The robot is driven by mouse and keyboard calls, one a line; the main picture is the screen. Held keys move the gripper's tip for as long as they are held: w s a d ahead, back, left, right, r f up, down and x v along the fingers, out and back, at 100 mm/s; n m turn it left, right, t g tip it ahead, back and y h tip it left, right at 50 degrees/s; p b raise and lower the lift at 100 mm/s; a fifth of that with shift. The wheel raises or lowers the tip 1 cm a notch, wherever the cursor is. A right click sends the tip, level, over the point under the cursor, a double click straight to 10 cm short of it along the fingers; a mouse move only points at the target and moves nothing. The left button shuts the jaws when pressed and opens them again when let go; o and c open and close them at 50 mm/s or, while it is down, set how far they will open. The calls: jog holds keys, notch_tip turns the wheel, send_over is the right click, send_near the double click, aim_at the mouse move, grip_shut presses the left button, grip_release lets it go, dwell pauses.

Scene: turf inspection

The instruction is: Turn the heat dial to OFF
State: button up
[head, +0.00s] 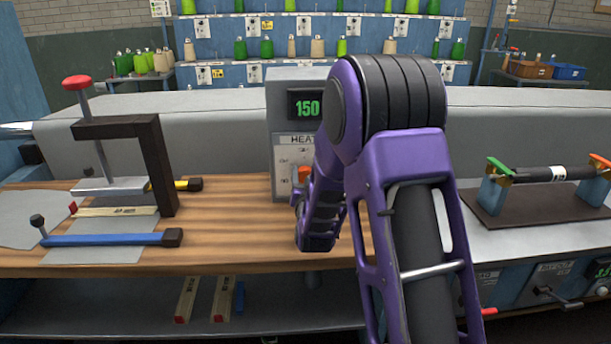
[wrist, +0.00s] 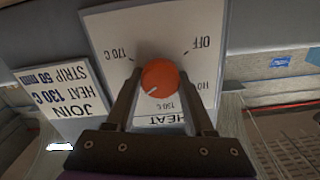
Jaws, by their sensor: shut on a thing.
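The heat dial is a round orange knob (wrist: 160,77) with a white pointer mark. It sits on a white panel (wrist: 112,30) that appears upside down in the wrist view. The mark points to the lower left, towards the left finger; OFF is at the upper right and 170 C at the upper left. My gripper (wrist: 160,86) is shut on the dial, one finger on each side, and the fingers hide part of the scale. In the head view a bit of the orange dial (head: 304,174) shows beside my arm, below a green display (head: 306,108) reading 150.
A red-knobbed clamp press (head: 140,125) and a blue-handled bar (head: 110,239) stand on the wooden bench (head: 230,215) at left. A roller stand (head: 540,175) is at right. A "JOIN HEAT 130 C" sign (wrist: 62,92) is beside the panel.

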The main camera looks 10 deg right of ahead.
grip_shut()
